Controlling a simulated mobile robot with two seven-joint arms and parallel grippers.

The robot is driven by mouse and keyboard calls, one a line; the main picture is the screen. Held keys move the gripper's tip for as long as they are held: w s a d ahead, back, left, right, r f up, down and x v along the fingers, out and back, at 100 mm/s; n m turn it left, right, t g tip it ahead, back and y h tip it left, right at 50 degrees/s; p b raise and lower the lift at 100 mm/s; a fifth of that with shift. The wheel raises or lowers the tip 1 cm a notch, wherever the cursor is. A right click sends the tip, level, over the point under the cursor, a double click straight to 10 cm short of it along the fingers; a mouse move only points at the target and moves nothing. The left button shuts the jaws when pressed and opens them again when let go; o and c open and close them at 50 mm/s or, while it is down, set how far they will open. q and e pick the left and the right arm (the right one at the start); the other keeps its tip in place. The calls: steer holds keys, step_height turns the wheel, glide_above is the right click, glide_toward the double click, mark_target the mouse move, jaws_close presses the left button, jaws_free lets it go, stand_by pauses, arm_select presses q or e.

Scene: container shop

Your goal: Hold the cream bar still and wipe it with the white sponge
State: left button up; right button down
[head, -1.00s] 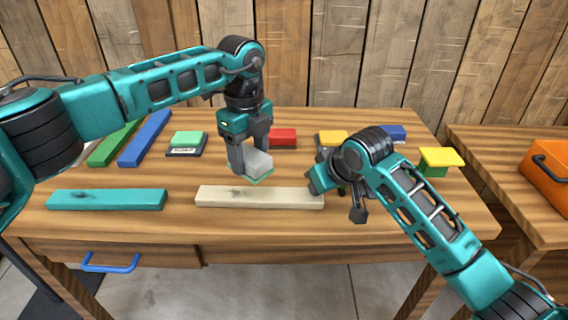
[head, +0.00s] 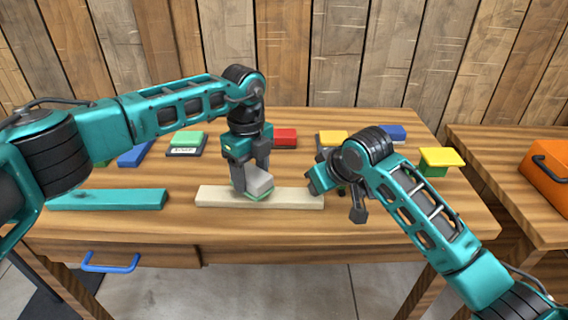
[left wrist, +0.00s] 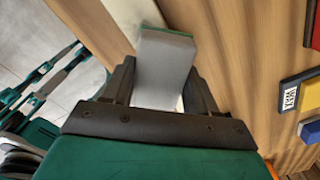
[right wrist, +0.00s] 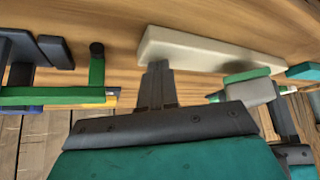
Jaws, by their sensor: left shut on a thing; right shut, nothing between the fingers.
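The cream bar (head: 218,197) lies flat near the table's front edge; in the right wrist view (right wrist: 205,50) its end is close to my right fingers. My left gripper (head: 251,178) is shut on the white sponge (head: 259,185), which has a thin green underside. The sponge is low over the middle of the bar, at or very near its top; exact contact is hard to tell. It also shows between the fingers in the left wrist view (left wrist: 165,65). My right gripper (right wrist: 157,72) is shut and empty at the bar's right end, its tips apparently against it.
A teal bar (head: 105,200) lies left of the cream bar. Behind are a green-topped block (head: 186,139), a red block (head: 284,137), a yellow one (head: 333,138) and a blue one (head: 392,133). A yellow-topped green block (head: 437,161) stands right. An orange case (head: 548,175) is farther right.

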mark_target(217, 193)
arm_select(q)
steer(key=shift+f, duration=1)
arm_select(e)
steer(key=shift+s+f, duration=0.15)
steer(key=shift+f, duration=0.2)
arm_select(q)
steer(key=shift+a+r, duration=0.1)
steer(key=shift+a, duration=1.95)
steer(key=shift+w+a+f, duration=0.1)
steer(key=shift+a+f, duration=0.1)
steer(key=shift+a, duration=1.8)
steer(key=shift+d+r, duration=0.2)
steer(key=shift+d, duration=3.85)
steer(key=shift+r, duration=3)
steer(key=shift+r, duration=0.1)
arm_select(e)
steer(key=shift+r, duration=0.1)
